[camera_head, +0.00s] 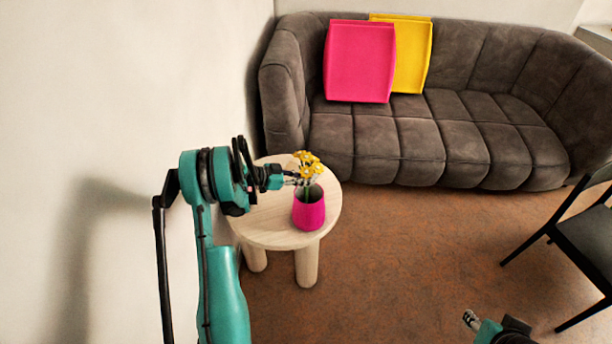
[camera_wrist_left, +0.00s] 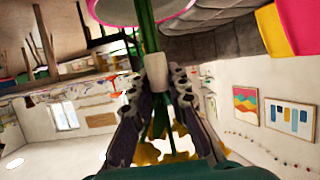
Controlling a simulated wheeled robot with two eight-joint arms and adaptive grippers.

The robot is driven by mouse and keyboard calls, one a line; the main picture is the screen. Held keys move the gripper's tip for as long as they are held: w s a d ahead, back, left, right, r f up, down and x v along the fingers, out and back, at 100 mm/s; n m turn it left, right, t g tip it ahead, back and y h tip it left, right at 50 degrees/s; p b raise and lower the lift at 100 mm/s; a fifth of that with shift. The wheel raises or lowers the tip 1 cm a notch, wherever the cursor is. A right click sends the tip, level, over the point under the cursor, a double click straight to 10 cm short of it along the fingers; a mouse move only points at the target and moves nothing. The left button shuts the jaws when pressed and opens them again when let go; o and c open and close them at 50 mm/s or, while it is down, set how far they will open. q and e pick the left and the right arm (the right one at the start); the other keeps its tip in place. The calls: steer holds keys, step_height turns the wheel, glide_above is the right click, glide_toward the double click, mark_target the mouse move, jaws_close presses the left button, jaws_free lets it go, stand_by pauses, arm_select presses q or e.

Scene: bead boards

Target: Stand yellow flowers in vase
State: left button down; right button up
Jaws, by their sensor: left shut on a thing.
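The yellow flowers (camera_head: 307,165) stand nearly upright above the round wooden table, with their green stems pointing down at the vase mouth. My left gripper (camera_head: 294,181) is shut on the stems just below the blossoms. The left wrist view shows its fingers (camera_wrist_left: 165,92) around the stems, with the yellow blossoms (camera_wrist_left: 155,150) at the bottom. The pink vase (camera_head: 309,212) stands upright on the table, its rim (camera_wrist_left: 140,23) at the top of the wrist view. The stems overlap the mouth; how deep they reach is hidden. My right gripper (camera_head: 471,320) is low at the right, its opening unclear.
The wooden table (camera_head: 262,222) has bare room left of the vase. A black chair (camera_head: 590,240) is at the right. A wall is close on the left.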

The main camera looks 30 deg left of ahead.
arm_select(q)
steer(key=shift+f, duration=0.25)
steer(key=c, duration=1.4)
jaws_free()
steer(key=v, duration=1.2)
steer(key=shift+s+d+f, duration=0.1)
